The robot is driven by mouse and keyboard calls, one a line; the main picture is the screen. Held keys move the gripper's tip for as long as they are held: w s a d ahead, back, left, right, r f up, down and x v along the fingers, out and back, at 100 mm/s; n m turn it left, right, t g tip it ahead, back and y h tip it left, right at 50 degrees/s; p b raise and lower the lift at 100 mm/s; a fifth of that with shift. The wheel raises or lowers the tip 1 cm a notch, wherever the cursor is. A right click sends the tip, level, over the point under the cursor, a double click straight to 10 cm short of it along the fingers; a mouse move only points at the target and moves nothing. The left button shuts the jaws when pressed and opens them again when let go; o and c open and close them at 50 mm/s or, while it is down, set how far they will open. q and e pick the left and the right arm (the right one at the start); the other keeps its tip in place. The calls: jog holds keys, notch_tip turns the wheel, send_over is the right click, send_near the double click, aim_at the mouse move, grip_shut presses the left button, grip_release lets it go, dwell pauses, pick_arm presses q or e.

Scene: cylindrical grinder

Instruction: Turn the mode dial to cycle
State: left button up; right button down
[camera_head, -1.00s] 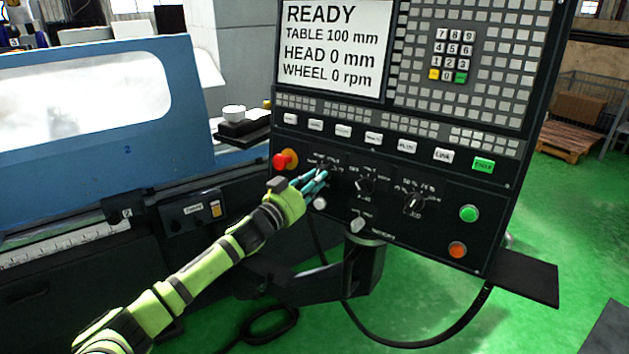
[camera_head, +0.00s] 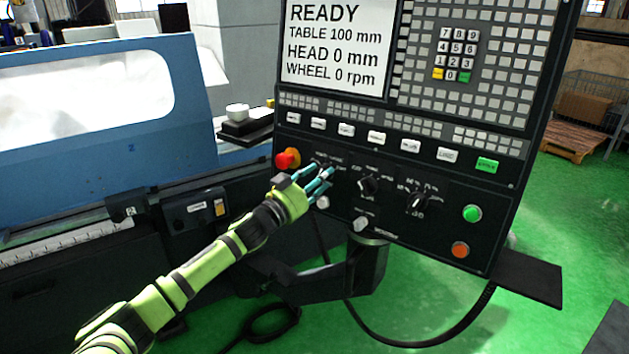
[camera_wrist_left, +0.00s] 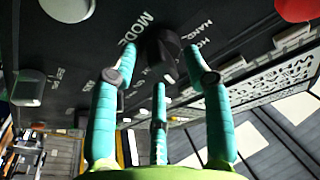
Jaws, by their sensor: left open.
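The mode dial is a black knob (camera_wrist_left: 163,52) beside the printed word MODE in the left wrist view. Other labels around it are partly covered by my fingers, and its exact setting cannot be read. My left gripper (camera_head: 325,178) is at the control panel (camera_head: 430,235) in the head view, with its teal fingers over the dial. In the left wrist view my left gripper (camera_wrist_left: 160,70) is open, with fingertips on either side of the knob. I cannot tell whether they touch it. My right gripper is not in view.
A red emergency button (camera_head: 285,160) sits just left of my gripper. Two more black dials (camera_head: 368,186) (camera_head: 417,202) and a pale knob (camera_head: 361,224) are to the right. A row of white keys (camera_head: 376,138) runs above. The screen (camera_head: 337,45) reads READY.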

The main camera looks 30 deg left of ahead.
pick_arm(q)
jog(key=s+a+f, duration=0.1)
jog(key=s, duration=1.1)
jog(key=shift+a+f, duration=0.2)
jog(key=shift+f, duration=0.1)
jog(key=shift+w+f, duration=0.1)
